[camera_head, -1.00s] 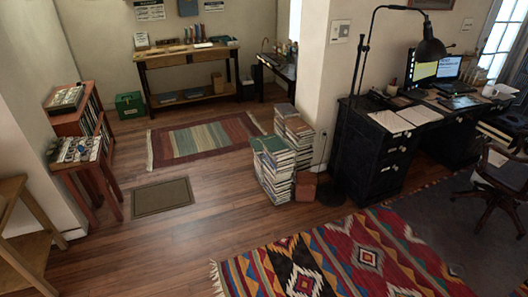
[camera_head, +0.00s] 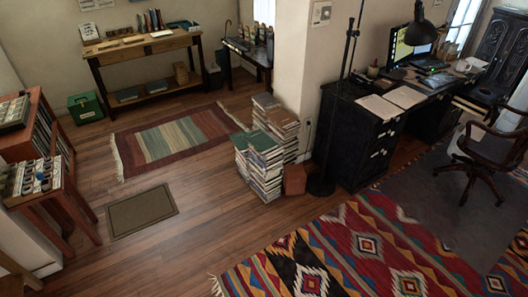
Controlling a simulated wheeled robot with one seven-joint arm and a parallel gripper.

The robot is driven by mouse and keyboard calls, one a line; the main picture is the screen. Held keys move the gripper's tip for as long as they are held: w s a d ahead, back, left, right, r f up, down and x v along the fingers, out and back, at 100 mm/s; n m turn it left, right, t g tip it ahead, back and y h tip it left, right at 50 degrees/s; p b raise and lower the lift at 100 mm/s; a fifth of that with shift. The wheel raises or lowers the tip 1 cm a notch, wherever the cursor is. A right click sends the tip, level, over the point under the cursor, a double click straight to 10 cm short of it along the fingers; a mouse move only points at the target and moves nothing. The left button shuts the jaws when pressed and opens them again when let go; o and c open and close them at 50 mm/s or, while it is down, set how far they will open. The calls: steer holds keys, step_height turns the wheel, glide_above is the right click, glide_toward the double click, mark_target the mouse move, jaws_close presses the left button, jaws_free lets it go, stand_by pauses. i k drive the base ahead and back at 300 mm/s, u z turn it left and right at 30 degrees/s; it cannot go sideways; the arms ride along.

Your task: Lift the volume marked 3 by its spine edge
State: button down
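Stacks of books (camera_head: 262,160) stand on the wooden floor by the wall corner, left of the black desk. The front stack has a green-covered book (camera_head: 262,142) on top, and more stacks rise behind it. The spines are too small to read, so I cannot tell which volume is marked 3. My gripper is not in view.
The black desk (camera_head: 345,139) and a lamp base (camera_head: 321,184) stand right of the stacks, with a small reddish-brown box (camera_head: 294,179) between. A patterned rug (camera_head: 350,250) lies in front. A small mat (camera_head: 141,210) lies left. Bare floor (camera_head: 205,215) is clear before the stacks.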

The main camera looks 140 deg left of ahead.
mark_target(236, 140)
steer(key=z, duration=0.05)
steer(key=k, duration=2.8)
steer(key=u, duration=3.7)
steer(key=i, duration=1)
